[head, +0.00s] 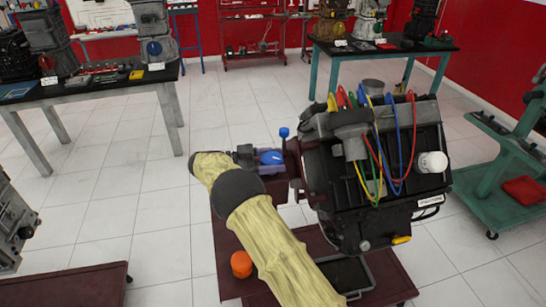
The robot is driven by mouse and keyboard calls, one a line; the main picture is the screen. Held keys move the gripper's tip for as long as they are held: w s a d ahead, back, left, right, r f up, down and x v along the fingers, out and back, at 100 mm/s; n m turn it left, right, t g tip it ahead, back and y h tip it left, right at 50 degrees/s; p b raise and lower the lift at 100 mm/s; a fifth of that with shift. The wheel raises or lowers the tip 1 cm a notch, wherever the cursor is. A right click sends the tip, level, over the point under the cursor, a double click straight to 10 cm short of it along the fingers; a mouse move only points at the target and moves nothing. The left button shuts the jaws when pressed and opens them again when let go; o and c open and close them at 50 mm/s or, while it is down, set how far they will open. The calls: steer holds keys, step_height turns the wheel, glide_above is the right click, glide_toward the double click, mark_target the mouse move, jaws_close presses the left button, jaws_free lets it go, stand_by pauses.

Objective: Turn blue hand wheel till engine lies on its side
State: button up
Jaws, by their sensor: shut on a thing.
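The engine (375,165), dark with coloured leads and a white filter, is mounted on a dark red stand (228,270) in the head view. It leans to one side, neither upright nor fully flat. The blue hand wheel (271,157) sits at the left of the engine, on the stand's mount. A blue knob (284,132) on a short stem stands up beside it. My gripper (258,157) reaches the hand wheel from the left and is shut on it. The fingertips are small and partly hidden, so the exact grip is unclear.
An orange cup-like item (241,264) and a black tray (347,272) are on the stand's base. A green trolley (500,165) stands to the right. Workbenches with engines stand at the back left (95,90) and back right (385,47).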

mark_target(273, 157)
steer(key=shift+r+m+g+p, duration=0.2)
steer(key=shift+m+g+p, duration=0.4)
steer(key=shift+g, duration=0.5)
steer(key=shift+m+g+p, duration=0.35)
steer(key=shift+m+g, duration=0.25)
steer(key=shift+g, duration=0.2)
steer(key=o, duration=1)
steer(key=shift+f, duration=0.1)
step_height(273, 157, up, 10)
steer(key=shift+r+b, duration=0.1)
steer(key=shift+b, duration=0.2)
